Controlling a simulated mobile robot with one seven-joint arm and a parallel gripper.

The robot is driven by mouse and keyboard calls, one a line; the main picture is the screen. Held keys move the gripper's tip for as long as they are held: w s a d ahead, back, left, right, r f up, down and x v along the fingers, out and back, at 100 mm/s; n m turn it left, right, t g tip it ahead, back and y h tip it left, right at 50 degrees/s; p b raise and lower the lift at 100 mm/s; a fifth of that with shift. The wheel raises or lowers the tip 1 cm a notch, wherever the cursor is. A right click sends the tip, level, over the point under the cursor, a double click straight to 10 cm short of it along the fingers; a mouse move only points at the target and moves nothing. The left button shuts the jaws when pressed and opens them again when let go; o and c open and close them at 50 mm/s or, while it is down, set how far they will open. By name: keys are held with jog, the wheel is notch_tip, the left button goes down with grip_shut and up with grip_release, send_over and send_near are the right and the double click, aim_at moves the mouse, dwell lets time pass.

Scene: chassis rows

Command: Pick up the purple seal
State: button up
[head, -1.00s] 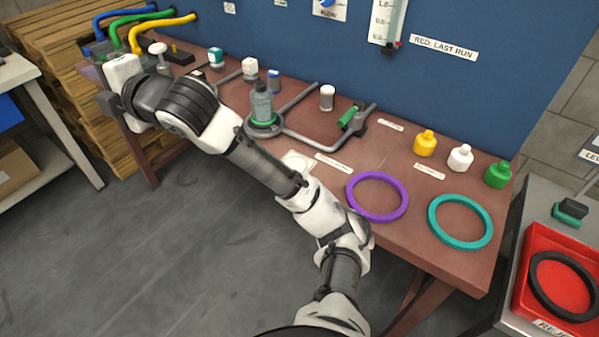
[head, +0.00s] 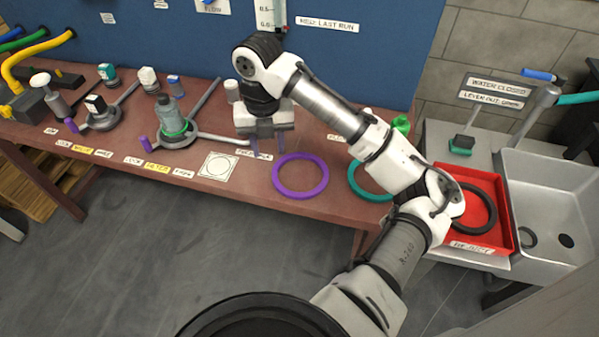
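The purple seal (head: 300,194) is a flat ring lying on the brown bench top near its front edge. It is fully visible and nothing touches it. My gripper (head: 268,150) points down over the bench, to the left of and a little behind the purple seal, apart from it. Its two fingers show beneath the white palm, spaced apart with nothing seen between them. A teal seal (head: 366,194) lies to the right of the purple one, partly hidden by my arm.
A red reject tray (head: 507,238) with a black ring (head: 483,222) stands at right, beside a grey sink (head: 550,200). A square marked pad (head: 217,166) lies left of my gripper.

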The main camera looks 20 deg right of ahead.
aim_at(275, 175)
notch_tip(275, 175, down, 4)
jog(key=f, duration=0.1)
jog(key=f+p, duration=0.2)
jog(key=f, duration=0.1)
jog(key=shift+d+f, duration=0.1)
jog(key=shift+d, duration=0.25)
jog(key=shift+f, duration=0.55)
grip_shut()
